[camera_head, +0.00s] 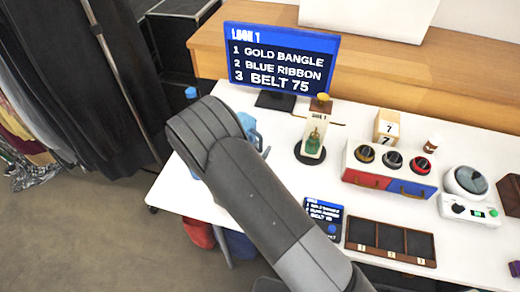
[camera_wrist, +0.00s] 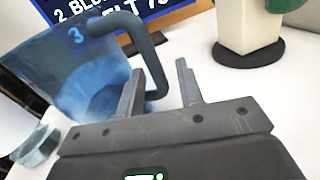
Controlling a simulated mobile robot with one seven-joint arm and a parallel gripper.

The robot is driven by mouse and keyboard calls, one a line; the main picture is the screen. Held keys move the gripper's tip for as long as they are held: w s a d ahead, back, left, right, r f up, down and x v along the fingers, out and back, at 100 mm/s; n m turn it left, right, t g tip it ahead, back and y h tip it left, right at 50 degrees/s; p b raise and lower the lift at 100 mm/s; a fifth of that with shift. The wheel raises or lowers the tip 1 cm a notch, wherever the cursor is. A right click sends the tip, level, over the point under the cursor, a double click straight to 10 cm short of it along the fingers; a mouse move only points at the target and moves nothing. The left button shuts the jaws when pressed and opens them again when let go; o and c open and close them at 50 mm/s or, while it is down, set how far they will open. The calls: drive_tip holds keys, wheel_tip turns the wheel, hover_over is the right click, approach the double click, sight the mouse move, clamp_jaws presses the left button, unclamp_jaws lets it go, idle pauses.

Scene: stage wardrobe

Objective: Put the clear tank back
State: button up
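The clear tank (camera_wrist: 85,75) is a bluish see-through vessel with a dark curved handle (camera_wrist: 150,55), at the left of the wrist view. My gripper (camera_wrist: 160,67) is open, with its two fingers on either side of the handle's lower part. A gap shows between the handle and the right finger; contact on the left side is unclear. In the head view my arm hides most of the tank; a light-blue part (camera_head: 247,127) shows beside the arm. My gripper is hidden in the head view.
A screen (camera_head: 280,58) stands behind. A dark round base with a pale column holding a green bottle (camera_head: 314,138) stands right of my arm. A red-and-blue box with knobs (camera_head: 390,170), a white device (camera_head: 468,195) and a compartment tray (camera_head: 391,241) lie further right.

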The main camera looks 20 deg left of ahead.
drive_tip(key=shift+r, duration=0.2)
drive_tip(key=v, duration=0.4)
drive_tip(key=shift+s+a, duration=0.1)
drive_tip(key=shift+s, duration=0.3)
wheel_tip(320, 180, up, 7)
drive_tip(key=shift+s, duration=0.1)
